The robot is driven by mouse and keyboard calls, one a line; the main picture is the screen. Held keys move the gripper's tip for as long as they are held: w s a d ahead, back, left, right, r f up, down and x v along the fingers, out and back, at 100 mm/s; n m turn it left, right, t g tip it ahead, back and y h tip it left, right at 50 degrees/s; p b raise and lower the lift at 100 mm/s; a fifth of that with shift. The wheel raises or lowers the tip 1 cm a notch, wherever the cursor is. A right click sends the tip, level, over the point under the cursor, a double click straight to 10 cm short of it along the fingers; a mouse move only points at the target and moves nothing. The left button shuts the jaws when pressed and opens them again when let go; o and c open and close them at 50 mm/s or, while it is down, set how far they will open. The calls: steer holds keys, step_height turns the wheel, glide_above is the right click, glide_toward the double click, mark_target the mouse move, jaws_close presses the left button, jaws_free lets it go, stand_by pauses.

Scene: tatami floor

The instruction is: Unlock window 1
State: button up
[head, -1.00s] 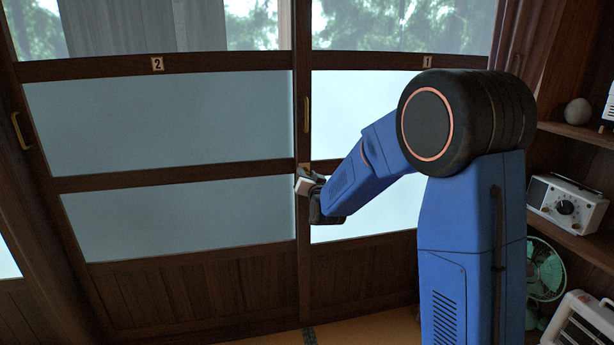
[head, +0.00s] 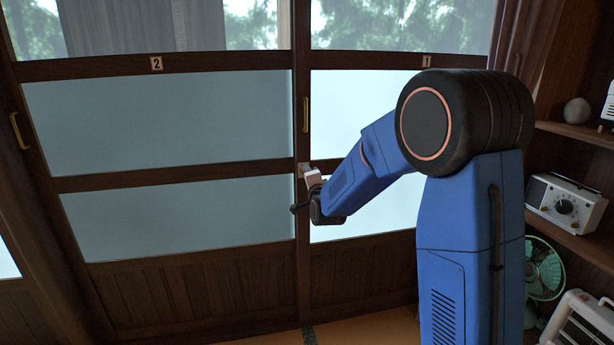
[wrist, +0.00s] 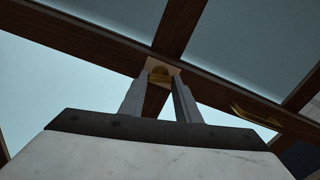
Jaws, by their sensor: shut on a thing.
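Window 1 is the right-hand sliding panel, with frosted panes (head: 365,110) and a small "1" tag (head: 426,62) on its rail. Its lock is a small brass-coloured piece on a pale plate (wrist: 160,68) at the wooden stile where the two windows meet. My gripper (head: 306,169) is at that stile, just below a brass pull. In the wrist view my gripper (wrist: 161,79) has both grey fingers shut on the lock, one on each side. In the head view my gripper and arm hide most of the lock, so its turned position cannot be told.
Window 2 carries a "2" tag (head: 157,63) on the left. A brass pull (head: 306,115) sits on the stile above my gripper. Shelves on the right hold a radio (head: 566,200); a green fan (head: 543,268) and a white appliance (head: 582,322) stand below.

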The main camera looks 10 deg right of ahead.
steer(key=shift+d+f+m, duration=0.1)
steer(key=shift+m, duration=1.2)
steer(key=o, duration=1)
steer(key=shift+o, duration=0.2)
steer(key=s, duration=1.7)
steer(key=shift+s, duration=0.25)
